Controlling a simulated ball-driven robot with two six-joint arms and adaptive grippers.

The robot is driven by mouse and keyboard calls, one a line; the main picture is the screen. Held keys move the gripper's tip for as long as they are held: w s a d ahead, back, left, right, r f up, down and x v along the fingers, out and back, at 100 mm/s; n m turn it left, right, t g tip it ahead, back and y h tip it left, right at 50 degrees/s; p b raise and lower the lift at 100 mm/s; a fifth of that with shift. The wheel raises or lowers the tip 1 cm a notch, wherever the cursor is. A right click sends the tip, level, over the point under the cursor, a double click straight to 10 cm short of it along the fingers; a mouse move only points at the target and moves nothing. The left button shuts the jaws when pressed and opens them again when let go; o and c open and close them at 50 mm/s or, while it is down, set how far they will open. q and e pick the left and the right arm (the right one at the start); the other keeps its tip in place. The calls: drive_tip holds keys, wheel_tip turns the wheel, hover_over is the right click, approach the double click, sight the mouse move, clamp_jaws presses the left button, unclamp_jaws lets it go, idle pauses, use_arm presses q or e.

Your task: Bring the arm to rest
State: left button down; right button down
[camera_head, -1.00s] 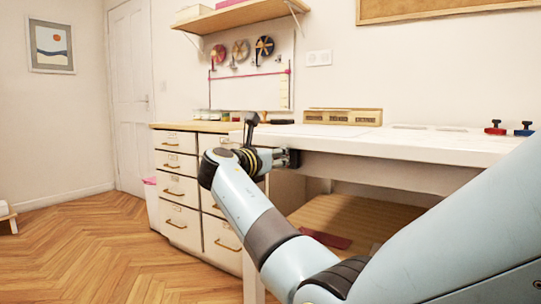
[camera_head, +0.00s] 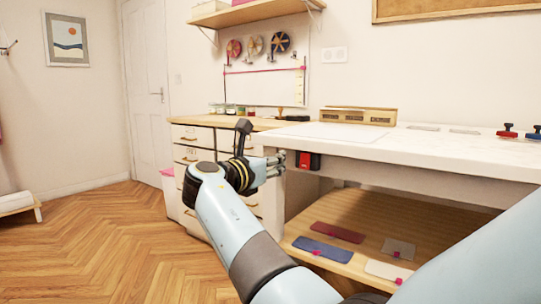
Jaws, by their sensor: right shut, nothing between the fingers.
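My right arm, light blue and grey with dark joints, comes in from the lower right. My right gripper (camera_head: 278,165) is at its far end, close to the front left corner of the white worktable (camera_head: 440,146). Its small grey fingers are shut with nothing between them. A red and black item (camera_head: 307,160) shows at the table's front edge, just right of the fingertips; I cannot tell whether they touch. My left gripper is out of view.
A drawer cabinet (camera_head: 187,153) stands left of the table. A lower wooden shelf (camera_head: 345,225) holds several flat coloured pieces. A pink-topped bin (camera_head: 168,190) stands by the cabinet. The herringbone floor (camera_head: 125,240) at the left is open.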

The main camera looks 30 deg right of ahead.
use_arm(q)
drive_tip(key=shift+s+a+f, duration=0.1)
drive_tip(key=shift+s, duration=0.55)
use_arm(e)
drive_tip(key=shift+v, duration=0.85)
